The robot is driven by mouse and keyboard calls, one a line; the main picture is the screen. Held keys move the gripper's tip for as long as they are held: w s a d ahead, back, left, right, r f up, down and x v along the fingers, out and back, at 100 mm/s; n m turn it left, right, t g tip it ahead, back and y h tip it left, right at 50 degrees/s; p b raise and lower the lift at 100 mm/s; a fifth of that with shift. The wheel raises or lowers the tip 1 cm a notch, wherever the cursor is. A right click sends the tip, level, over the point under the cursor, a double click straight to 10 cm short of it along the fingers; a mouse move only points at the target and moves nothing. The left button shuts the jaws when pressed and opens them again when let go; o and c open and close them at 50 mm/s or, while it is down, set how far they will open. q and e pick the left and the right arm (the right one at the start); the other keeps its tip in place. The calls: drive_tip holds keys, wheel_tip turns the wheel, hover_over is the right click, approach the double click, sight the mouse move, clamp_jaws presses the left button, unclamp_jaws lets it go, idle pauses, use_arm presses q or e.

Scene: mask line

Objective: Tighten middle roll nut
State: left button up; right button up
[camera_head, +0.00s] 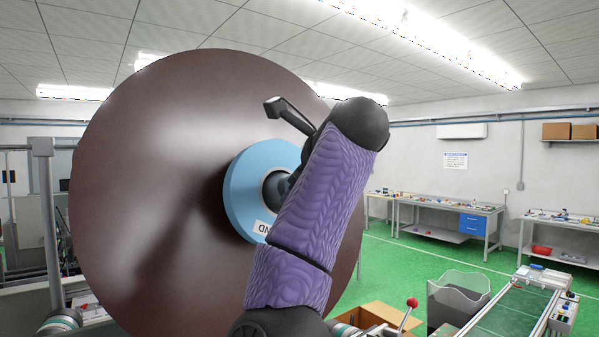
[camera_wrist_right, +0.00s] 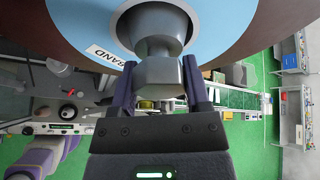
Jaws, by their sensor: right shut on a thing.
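A large dark brown roll (camera_head: 150,200) fills the left and middle of the head view. A grey nut (camera_wrist_right: 158,71) sits in front of a rounded hub (camera_wrist_right: 158,22) at the core's centre. My right gripper (camera_wrist_right: 160,84) is shut on the nut, one finger on each side. In the head view my purple right arm (camera_head: 318,200) crosses in front of the core and hides the nut and most of the gripper. My left gripper is not in view.
A cardboard box (camera_head: 375,316), a red-knobbed lever (camera_head: 411,303) and a grey bin (camera_head: 457,297) stand at the lower right. A green conveyor (camera_head: 515,310) lies beyond. Workbenches (camera_head: 440,208) line the far wall. Green floor between is open.

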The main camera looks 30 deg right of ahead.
drive_tip(key=shift+m+y+p, duration=0.35)
drive_tip(key=shift+m+y, duration=0.05)
drive_tip(key=shift+m, duration=0.4)
drive_tip(key=o, duration=1.3)
drive_tip(key=shift+s, duration=0.1)
